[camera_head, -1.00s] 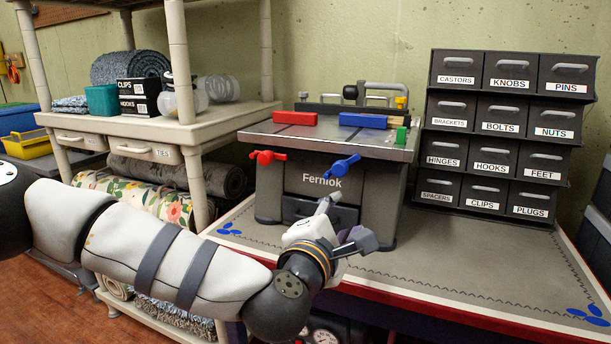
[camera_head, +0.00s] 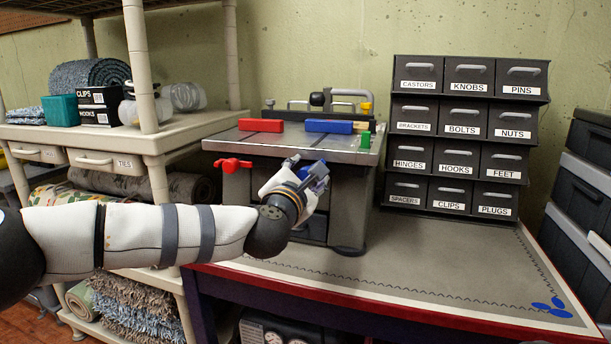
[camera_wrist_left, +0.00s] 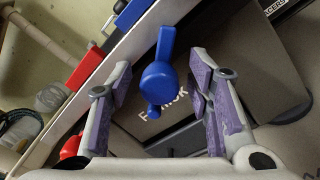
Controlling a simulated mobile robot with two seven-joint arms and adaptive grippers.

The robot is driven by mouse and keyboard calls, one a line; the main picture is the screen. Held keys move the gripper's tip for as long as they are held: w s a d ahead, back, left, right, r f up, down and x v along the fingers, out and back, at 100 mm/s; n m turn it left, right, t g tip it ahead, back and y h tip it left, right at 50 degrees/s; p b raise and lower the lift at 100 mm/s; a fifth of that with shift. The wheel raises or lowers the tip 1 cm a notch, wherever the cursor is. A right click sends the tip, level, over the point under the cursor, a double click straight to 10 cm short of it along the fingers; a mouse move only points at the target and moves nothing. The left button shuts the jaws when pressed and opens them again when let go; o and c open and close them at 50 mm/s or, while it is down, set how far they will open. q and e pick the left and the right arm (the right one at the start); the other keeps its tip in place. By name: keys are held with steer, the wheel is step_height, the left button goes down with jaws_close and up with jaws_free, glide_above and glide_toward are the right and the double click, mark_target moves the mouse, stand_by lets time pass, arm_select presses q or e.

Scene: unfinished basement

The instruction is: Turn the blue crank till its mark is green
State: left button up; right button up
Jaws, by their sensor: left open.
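The blue crank (camera_wrist_left: 158,80) is on the front of the grey Fernlok machine (camera_head: 351,190). In the left wrist view it lies between the fingers of my left gripper (camera_wrist_left: 159,92), with a gap on both sides. My left gripper is open and holds nothing. I cannot make out a mark on the crank. My right gripper is not in view.
A red crank (camera_head: 232,164) is on the machine's front, left of my gripper. Red (camera_head: 260,125) and blue (camera_head: 330,126) bars and a green block (camera_head: 365,140) are on its top. Labelled drawers (camera_head: 462,135) stand right. The bench front (camera_head: 420,270) is clear.

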arm_select(q)
steer(key=shift+c, duration=0.2)
jaws_close()
steer(key=shift+m, duration=0.3)
steer(key=m, duration=0.3)
steer(key=shift+r+m+p, duration=0.1)
steer(key=shift+m+p, duration=0.25)
steer(key=shift+m, duration=0.05)
steer(key=m+p, duration=0.1)
steer(key=m, duration=0.4)
steer(key=shift+m+h, duration=0.3)
steer(key=shift+h, duration=0.1)
steer(key=m+p, duration=0.1)
steer(key=m, duration=0.4)
steer(key=shift+m+t, duration=0.3)
steer(key=shift+m, duration=0.1)
steer(key=shift+m+h+p, duration=0.3)
steer(key=shift+m+h, duration=0.2)
steer(key=shift+m, duration=1.9)
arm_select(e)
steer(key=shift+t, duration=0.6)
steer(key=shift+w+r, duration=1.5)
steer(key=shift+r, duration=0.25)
